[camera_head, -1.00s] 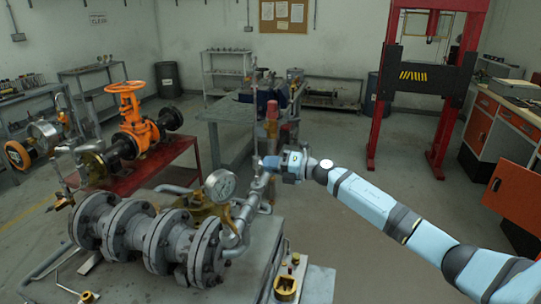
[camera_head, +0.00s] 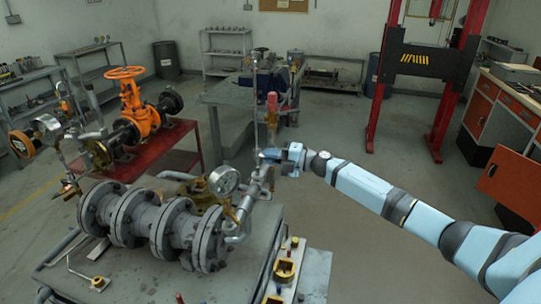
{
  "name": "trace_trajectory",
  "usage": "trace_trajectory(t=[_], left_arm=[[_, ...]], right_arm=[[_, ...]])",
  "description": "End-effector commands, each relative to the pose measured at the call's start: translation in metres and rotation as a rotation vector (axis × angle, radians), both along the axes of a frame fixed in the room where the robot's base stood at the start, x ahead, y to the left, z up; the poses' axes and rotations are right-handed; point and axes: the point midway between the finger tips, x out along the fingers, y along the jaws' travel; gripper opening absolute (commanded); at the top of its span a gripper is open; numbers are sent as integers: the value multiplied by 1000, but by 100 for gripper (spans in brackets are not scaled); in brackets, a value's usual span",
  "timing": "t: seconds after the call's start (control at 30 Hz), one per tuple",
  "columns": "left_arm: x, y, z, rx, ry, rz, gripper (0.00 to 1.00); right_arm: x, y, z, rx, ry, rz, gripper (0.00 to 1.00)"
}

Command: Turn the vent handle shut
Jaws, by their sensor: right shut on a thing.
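The grey flanged valve assembly (camera_head: 150,222) lies on a metal bench at the lower left. A round pressure gauge (camera_head: 223,180) stands on its right part. Grey pipe fittings (camera_head: 253,192) rise beside the gauge towards my right gripper (camera_head: 270,156). My right gripper is shut at the top of these fittings, on what appears to be the vent handle. The jaws hide most of the handle, so its angle cannot be told. My right arm reaches in from the lower right. My left gripper is out of view.
An orange handwheel valve (camera_head: 138,110) stands on a red table (camera_head: 165,150) to the left. A thin upright rod rises just behind my gripper, near a red-topped post (camera_head: 272,104). Brass parts (camera_head: 285,271) sit at the bench's right edge. The floor behind my arm is clear.

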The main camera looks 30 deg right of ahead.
Motion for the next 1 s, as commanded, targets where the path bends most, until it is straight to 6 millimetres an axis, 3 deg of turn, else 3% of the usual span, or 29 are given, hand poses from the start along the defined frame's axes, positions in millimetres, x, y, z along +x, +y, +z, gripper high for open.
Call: trace_trajectory(t=[0.27,0.3,0.4,0.77,1.0], left_arm=[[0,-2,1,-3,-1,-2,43],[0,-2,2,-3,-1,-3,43],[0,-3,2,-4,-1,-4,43],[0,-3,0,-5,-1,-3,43],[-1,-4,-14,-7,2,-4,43]], right_arm=[[0,0,0,3,3,0,0],[0,0,0,2,2,0,19],[0,0,0,2,2,0,37],[-5,-5,-2,1,1,-1,37],[-39,-34,-5,-2,4,-1,37]])
